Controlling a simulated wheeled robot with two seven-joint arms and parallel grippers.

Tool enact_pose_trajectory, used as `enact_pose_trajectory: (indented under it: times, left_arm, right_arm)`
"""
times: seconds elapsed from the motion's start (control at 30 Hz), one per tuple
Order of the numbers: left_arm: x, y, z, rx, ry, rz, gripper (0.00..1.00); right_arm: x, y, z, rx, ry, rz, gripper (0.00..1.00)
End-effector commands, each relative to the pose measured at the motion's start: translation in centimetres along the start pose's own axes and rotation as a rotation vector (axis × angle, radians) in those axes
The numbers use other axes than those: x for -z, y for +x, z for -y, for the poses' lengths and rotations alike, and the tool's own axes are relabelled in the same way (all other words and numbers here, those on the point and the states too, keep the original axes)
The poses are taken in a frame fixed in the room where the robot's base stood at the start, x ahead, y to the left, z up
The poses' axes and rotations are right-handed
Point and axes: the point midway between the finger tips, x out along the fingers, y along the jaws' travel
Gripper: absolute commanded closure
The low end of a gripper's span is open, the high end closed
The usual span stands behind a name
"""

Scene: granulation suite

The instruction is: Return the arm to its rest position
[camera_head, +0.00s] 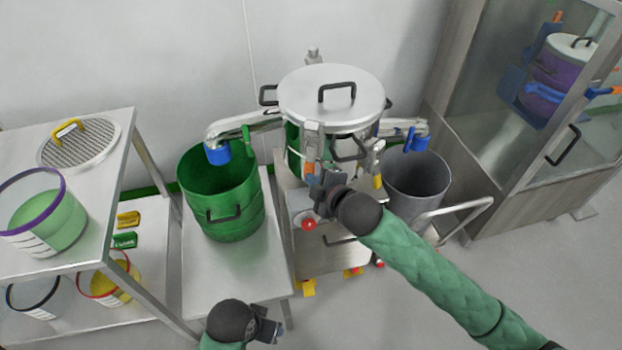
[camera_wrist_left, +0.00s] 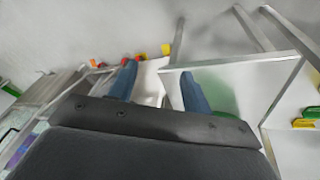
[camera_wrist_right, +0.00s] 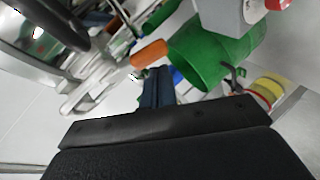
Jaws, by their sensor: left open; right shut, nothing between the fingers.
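My right arm, sleeved in green, reaches in from the lower right in the head view. Its gripper (camera_head: 318,188) is at the front of the lidded steel vessel (camera_head: 332,95), close to its fittings; I cannot tell whether it touches them. In the right wrist view its fingers (camera_wrist_right: 158,88) are together with nothing between them, beside an orange-tipped part (camera_wrist_right: 150,52). My left gripper (camera_head: 268,328) is low at the bottom of the head view, in front of the small table. In the left wrist view its two blue fingers (camera_wrist_left: 158,88) are spread apart and empty.
A green bucket (camera_head: 222,192) stands on the small steel table (camera_head: 225,275) left of the vessel. A grey bucket (camera_head: 415,185) is right of it. A rack (camera_head: 95,250) with tubs stands at left, a glass cabinet (camera_head: 530,120) at right. Open floor lies at lower right.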

Motion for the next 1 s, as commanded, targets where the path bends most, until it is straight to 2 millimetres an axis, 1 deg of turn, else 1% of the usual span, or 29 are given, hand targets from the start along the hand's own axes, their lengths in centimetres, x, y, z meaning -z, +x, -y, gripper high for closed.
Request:
enact_pose_trajectory:
  times: [0.2,0.3,0.43,0.57,0.83,0.93,1.0]
  left_arm:
    - [0.0,1.1,-0.4,-0.011,0.009,-0.016,0.51]
    - [0.1,1.7,-0.6,-0.016,0.010,-0.023,0.51]
    - [0.1,2.2,-0.8,-0.022,0.009,-0.026,0.51]
    - [0.3,2.3,-1.0,-0.027,0.007,-0.036,0.51]
    - [0.6,1.9,-1.2,-0.030,0.007,-0.042,0.51]
    - [0.4,1.9,-1.1,-0.029,0.008,-0.034,0.51]
    - [0.2,1.9,-1.1,-0.028,0.009,-0.024,0.51]
  right_arm:
    - [-0.1,-3.4,0.1,0.000,-0.002,0.000,1.00]
    - [-0.1,-4.8,0.1,0.000,-0.002,-0.001,1.00]
    - [-0.1,-6.0,0.1,0.001,-0.001,0.000,1.00]
    - [-0.1,-6.5,0.1,0.001,-0.001,0.000,1.00]
    - [-0.1,-6.6,0.1,0.002,0.030,0.002,1.00]
    - [-0.7,-6.6,0.5,0.022,0.093,0.035,1.00]
    - [-1.5,-6.7,1.0,0.044,0.152,0.079,1.00]
